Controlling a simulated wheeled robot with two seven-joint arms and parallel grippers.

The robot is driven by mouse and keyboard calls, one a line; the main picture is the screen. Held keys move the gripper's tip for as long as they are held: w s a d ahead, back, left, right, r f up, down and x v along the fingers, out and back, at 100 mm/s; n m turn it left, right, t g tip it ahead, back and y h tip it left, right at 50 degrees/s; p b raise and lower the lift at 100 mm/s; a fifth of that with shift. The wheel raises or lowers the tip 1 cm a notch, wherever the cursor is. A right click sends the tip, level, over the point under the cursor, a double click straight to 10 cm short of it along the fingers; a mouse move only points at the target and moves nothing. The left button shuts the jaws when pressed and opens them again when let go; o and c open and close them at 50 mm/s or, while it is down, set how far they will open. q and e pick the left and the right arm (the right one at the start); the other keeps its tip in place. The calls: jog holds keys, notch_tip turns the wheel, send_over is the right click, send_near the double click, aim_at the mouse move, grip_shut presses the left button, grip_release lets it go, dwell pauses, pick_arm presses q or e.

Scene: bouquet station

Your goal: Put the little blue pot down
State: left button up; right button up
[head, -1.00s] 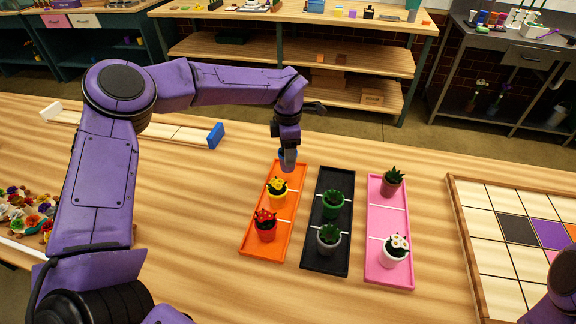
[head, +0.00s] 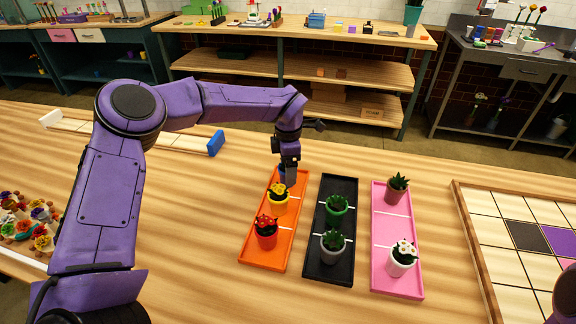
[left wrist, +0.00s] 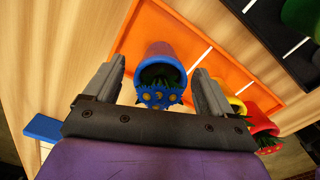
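The little blue pot (left wrist: 160,56), with blue yellow-centred flowers, is at the far end of the orange tray (left wrist: 140,30). In the left wrist view it is between the fingers of my left gripper (left wrist: 160,78), with a gap showing on each side, so the gripper looks open around it. In the head view my left gripper (head: 288,174) points down over the tray's far section and mostly hides the blue pot. The orange tray (head: 253,246) also holds a yellow pot (head: 278,205) and a red pot (head: 266,240). My right gripper is out of view.
A black tray (head: 320,265) with a green pot and a grey pot, and a pink tray (head: 396,285) with two pots, stand to the right. A wood-framed tiled board (head: 500,203) is further right. A blue-ended rack (head: 216,143) lies behind left.

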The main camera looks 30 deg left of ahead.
pick_arm(q)
jog(key=shift+r, duration=0.3)
notch_tip(320, 180, up, 12)
jog(key=b, duration=0.1)
jog(key=shift+f, duration=0.1)
dwell(0.3)
